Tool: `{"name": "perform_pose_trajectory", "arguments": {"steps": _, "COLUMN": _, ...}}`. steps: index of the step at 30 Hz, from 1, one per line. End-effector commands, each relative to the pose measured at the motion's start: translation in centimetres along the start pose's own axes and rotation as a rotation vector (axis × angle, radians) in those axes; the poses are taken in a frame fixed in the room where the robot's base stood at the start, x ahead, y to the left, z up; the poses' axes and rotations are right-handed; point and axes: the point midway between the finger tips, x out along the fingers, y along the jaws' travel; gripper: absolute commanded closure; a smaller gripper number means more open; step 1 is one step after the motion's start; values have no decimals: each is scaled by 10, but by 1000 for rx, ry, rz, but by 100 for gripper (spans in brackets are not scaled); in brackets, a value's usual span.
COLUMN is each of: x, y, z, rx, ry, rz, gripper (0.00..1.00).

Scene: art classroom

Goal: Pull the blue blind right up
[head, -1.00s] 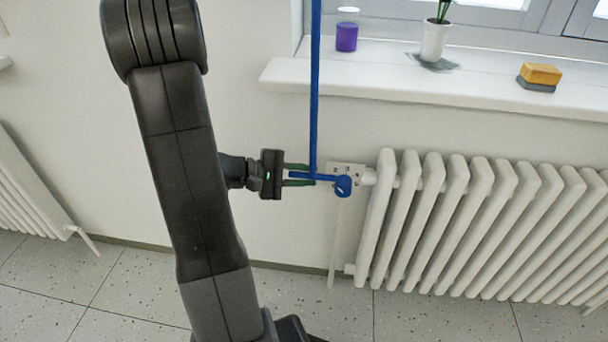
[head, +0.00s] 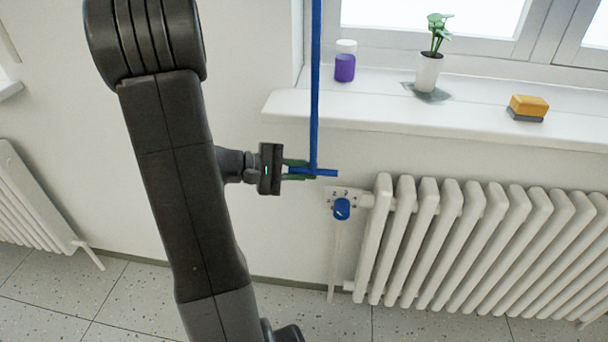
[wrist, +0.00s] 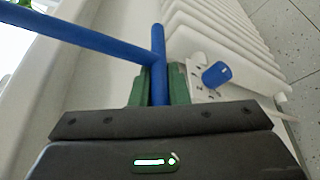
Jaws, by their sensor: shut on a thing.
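A long blue cord or strap (head: 315,80) hangs straight down past the window sill. It ends in a short blue bar (head: 328,173), forming a T. My gripper (head: 303,171) comes from the left and is shut on this bar, with the bar's right end sticking out past the fingertips. In the wrist view the bar (wrist: 157,40) lies between the two green fingers, and the cord (wrist: 90,40) runs off from it to the upper left. The blind itself is out of view above.
A white radiator (head: 455,240) with a blue valve knob (head: 341,208) is just below and right of my gripper. The sill (head: 400,112) juts out above, holding a purple jar (head: 344,67), a potted plant (head: 429,72) and a yellow sponge (head: 528,106).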

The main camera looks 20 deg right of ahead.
Motion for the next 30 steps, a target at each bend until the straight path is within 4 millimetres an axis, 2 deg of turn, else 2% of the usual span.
{"name": "perform_pose_trajectory", "arguments": {"steps": 8, "x": 1, "y": -1, "z": 1, "rx": -1, "ry": -6, "rz": -2, "gripper": 100}}
{"name": "perform_pose_trajectory", "arguments": {"steps": 9, "x": 1, "y": -1, "z": 1, "rx": -1, "ry": -6, "rz": -2, "gripper": 82}}
{"name": "perform_pose_trajectory", "arguments": {"steps": 12, "x": 1, "y": -1, "z": 1, "rx": -1, "ry": -5, "rz": -2, "gripper": 64}}
{"name": "perform_pose_trajectory", "arguments": {"steps": 23, "x": -3, "y": 0, "z": 0, "rx": -1, "ry": -2, "rz": -1, "gripper": 64}}
{"name": "perform_pose_trajectory", "arguments": {"steps": 30, "x": -31, "y": 0, "z": 0, "rx": -1, "ry": 2, "rz": 1, "gripper": 64}}
